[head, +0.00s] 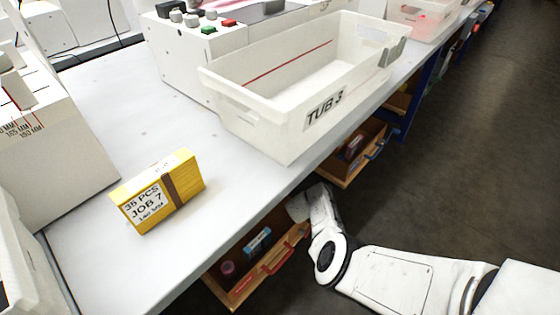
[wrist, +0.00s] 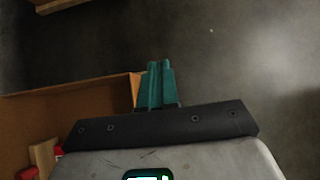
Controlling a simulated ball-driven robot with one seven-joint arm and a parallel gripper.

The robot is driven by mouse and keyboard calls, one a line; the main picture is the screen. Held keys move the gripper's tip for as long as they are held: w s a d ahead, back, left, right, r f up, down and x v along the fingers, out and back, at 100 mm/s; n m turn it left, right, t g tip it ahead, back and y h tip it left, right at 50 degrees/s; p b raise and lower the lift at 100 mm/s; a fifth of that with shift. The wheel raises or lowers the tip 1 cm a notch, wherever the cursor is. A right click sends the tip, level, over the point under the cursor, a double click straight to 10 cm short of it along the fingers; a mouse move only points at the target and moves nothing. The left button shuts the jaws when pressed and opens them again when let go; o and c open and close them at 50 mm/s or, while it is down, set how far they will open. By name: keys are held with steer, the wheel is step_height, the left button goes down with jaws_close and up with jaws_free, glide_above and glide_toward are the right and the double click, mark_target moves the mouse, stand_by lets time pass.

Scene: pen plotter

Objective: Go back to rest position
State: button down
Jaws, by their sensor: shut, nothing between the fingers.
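My gripper (wrist: 160,68) shows in the wrist view with its two teal fingers shut together and nothing between them. It is over or beside the edge of an open wooden drawer (wrist: 80,97), with dark floor beyond. In the head view my white arm reaches in from the lower right, beside the front edge of the table (head: 100,240) and low near the open drawer with the red handle (head: 240,292). The fingers cannot be made out in the head view.
A yellow box labelled JOB 7 (head: 150,205) lies on the table. A white tub labelled TUB 3 (head: 270,130) stands near the edge. A second open drawer (head: 345,172) sticks out further back. The floor (head: 460,170) to the right is clear.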

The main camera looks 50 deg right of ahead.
steer(key=w+d+r+n+t+h, duration=0.3)
steer(key=d+r+n+t+h, duration=0.2)
steer(key=d+r+n+t, duration=0.45)
steer(key=w+a+r+n+t+y, duration=0.3)
steer(key=a+r+n+t+y, duration=0.15)
steer(key=a+n, duration=0.65)
steer(key=s+a+n+g+y, duration=0.35)
steer(key=a+n+y, duration=0.65)
steer(key=a+n, duration=0.85)
steer(key=s+a+r+n+g+h, duration=0.1)
steer(key=s+a+r+n+g, duration=0.15)
steer(key=s+n, duration=0.4)
steer(key=s+a+r+n+g, duration=0.1)
steer(key=s+a+n+g, duration=0.2)
steer(key=s, duration=0.7)
steer(key=s+a+r+n+g+h, duration=0.1)
steer(key=s+a+r+n+g, duration=0.1)
steer(key=s+n+g, duration=0.45)
step_height(320, 180, up, 19)
steer(key=s+m+t+p, duration=0.1)
steer(key=t+p, duration=0.1)
steer(key=p, duration=1.7)
steer(key=shift+s+d+r+m, duration=0.2)
steer(key=shift+s+m, duration=0.1)
steer(key=shift+m, duration=0.1)
